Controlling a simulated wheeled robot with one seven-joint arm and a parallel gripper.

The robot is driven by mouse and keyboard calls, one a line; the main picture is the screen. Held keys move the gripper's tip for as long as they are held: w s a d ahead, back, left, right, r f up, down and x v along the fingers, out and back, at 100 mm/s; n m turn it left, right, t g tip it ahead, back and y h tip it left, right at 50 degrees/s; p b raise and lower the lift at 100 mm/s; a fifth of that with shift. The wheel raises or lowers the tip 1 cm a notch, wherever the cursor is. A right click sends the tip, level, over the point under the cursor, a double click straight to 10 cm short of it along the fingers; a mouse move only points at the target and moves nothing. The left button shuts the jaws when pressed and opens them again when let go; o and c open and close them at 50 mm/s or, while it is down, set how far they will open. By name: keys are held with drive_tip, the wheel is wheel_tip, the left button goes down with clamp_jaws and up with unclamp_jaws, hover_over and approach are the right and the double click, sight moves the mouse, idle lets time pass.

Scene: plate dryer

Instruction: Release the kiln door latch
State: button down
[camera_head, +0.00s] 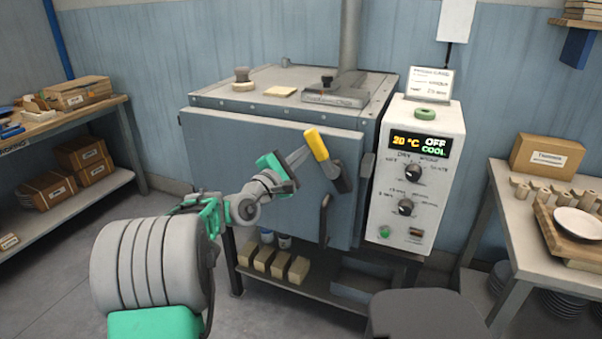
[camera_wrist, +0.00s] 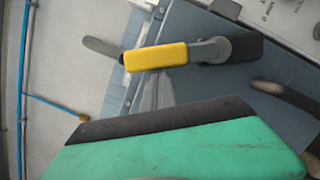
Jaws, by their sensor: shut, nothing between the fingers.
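The kiln (camera_head: 270,150) stands in the middle of the head view with its blue-grey front door closed. The latch (camera_head: 317,145) has a yellow grip, tilted up and left from a dark pivot on the door's right side. In the wrist view the latch (camera_wrist: 158,57) lies sideways, its grey arm running right to the pivot. My gripper (camera_head: 298,157) is shut, close to the left of the yellow grip. I cannot tell whether it touches.
A dark door handle (camera_head: 325,220) curves below the latch. The control box (camera_head: 417,175) at the right reads 20 °C, OFF, COOL. A shelf with blocks (camera_head: 275,262) lies under the kiln. Side tables with boxes stand left (camera_head: 130,105) and right (camera_head: 497,172).

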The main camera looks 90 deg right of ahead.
drive_tip(key=w+a+f+b, duration=0.1)
drive_tip(key=w+a+f, duration=0.2)
drive_tip(key=w+a, duration=0.4)
drive_tip(key=shift+w+f+b, duration=0.15)
drive_tip(key=shift+w+b, duration=0.15)
drive_tip(key=shift+w, duration=0.5)
